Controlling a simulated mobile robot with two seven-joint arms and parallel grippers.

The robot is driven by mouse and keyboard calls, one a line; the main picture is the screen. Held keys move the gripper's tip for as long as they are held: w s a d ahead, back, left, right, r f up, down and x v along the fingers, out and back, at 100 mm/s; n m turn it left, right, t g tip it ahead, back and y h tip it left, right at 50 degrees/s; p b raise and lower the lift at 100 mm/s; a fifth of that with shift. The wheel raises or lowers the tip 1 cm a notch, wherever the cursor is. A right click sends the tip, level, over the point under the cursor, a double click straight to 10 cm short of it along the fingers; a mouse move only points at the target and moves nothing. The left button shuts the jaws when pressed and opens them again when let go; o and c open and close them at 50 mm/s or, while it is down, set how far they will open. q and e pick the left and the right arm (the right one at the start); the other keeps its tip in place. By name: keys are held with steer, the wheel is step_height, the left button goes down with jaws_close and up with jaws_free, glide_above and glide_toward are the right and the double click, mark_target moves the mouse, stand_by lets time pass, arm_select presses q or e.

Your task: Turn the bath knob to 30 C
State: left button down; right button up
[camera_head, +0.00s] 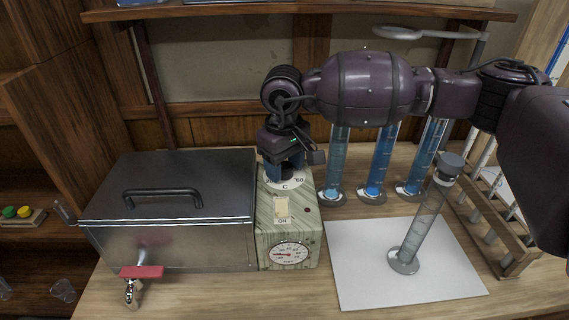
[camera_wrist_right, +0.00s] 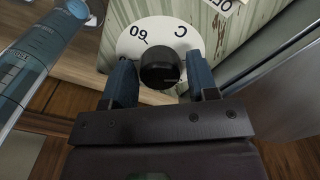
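The bath knob (camera_wrist_right: 160,70) is a black round knob on a white dial (camera_wrist_right: 190,37) marked "60" and "C". The dial (camera_head: 287,182) also shows in the head view, on top of the green marbled control box (camera_head: 288,226) beside the metal bath (camera_head: 170,205). My right gripper (camera_wrist_right: 161,66) points down over the dial, one blue finger on each side of the knob. A thin strip of dial shows between the knob and the fingers, so it looks open around it. In the head view my right gripper (camera_head: 285,170) hides the knob. The set temperature cannot be read. My left gripper is not in view.
An ON switch plate (camera_head: 282,208) and a round gauge (camera_head: 289,253) are on the box. A wooden rack (camera_head: 516,262) is at right; a red-handled tap (camera_head: 141,272) is at front left.

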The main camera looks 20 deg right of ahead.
steer(key=c, duration=0.6)
steer(key=shift+c, duration=0.2)
steer(key=shift+m, duration=0.3)
steer(key=m, duration=0.2)
steer(key=shift+m, duration=0.4)
steer(key=m, duration=0.3)
steer(key=shift+r+m, duration=0.1)
steer(key=shift+m, duration=0.3)
steer(key=m, duration=0.3)
steer(key=shift+p, duration=0.35)
steer(key=shift+m, duration=0.7)
